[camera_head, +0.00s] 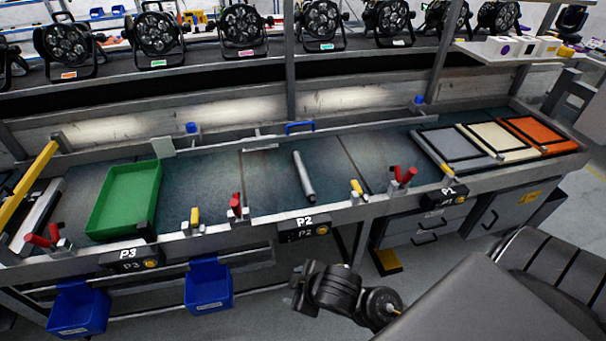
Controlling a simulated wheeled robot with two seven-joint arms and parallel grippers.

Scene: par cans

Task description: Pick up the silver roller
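The silver roller (304,176) is a slim grey cylinder. It lies on the dark bench surface behind the P2 label, slanted with its near end toward the bench's front rail. Nothing is touching it. My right gripper (299,288) is at the end of a dark arm that comes in from the lower right. It is in front of the bench, below the P2 label in the picture and apart from the roller. Its fingers are small and dark, so their opening cannot be made out. My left gripper is not in view.
A green tray (125,198) sits on the bench at left. Grey, cream and orange panels (537,134) lie at right. Red-handled and yellow clamps (236,205) line the front rail (270,217). Blue bins (208,287) hang below. Par cans (240,30) stand on the shelf above.

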